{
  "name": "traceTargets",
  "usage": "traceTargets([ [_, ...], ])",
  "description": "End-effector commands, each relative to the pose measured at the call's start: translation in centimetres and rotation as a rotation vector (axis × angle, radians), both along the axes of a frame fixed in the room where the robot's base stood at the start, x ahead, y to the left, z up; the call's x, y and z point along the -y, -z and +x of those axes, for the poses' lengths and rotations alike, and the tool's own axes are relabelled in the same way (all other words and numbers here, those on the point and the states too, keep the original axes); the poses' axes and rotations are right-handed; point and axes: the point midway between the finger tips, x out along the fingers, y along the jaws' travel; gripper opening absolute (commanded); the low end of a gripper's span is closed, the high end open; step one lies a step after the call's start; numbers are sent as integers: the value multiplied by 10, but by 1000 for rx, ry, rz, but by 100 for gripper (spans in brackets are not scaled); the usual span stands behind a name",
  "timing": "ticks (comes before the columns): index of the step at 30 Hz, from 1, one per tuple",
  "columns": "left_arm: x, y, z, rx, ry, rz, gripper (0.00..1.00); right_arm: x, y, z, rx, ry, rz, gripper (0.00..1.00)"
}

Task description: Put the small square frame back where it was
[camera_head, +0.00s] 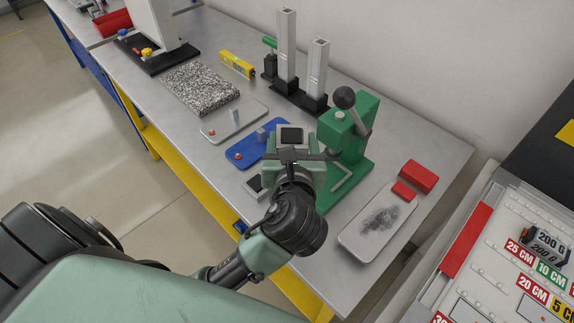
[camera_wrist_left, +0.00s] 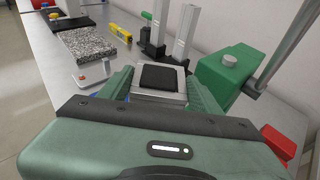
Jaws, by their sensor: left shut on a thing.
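The small square frame (camera_head: 291,127), grey-rimmed with a black middle, is between the fingers of my left gripper (camera_head: 292,148) in the head view. In the left wrist view the frame (camera_wrist_left: 143,96) sits between the two green fingers, which are shut on it. It appears roughly level, over the bench beside the green press. The fingers and wrist hide its near side, and I cannot tell whether it touches anything below. My right gripper is in neither view.
The green press (camera_head: 345,135) stands close right of the gripper. A blue plate (camera_head: 250,158) lies to the left, with a grey plate (camera_head: 215,132) beyond. Twin metal columns (camera_head: 286,55) rise behind. Another grey square piece (camera_head: 254,187) shows partly beside my wrist. Red blocks (camera_head: 418,176) lie right.

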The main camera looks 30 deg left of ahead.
Motion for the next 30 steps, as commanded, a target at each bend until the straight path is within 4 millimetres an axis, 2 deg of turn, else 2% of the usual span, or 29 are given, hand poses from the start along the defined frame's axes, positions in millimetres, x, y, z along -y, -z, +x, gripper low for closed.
traceTargets([
  [1, -5, -8, 8, 2, -1, 2, 9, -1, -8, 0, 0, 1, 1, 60],
  [9, -25, -22, 47, 0, 11, -4, 9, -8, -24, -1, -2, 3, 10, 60],
  [14, -38, -31, 66, 2, 16, -15, 9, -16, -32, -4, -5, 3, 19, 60],
  [19, -48, -35, 80, 5, 21, -28, 9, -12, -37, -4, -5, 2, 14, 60],
  [23, -50, -17, 82, 1, 20, -31, 9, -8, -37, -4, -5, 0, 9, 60],
  [30, -50, 47, 81, -2, 21, -30, 9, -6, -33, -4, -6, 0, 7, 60],
])
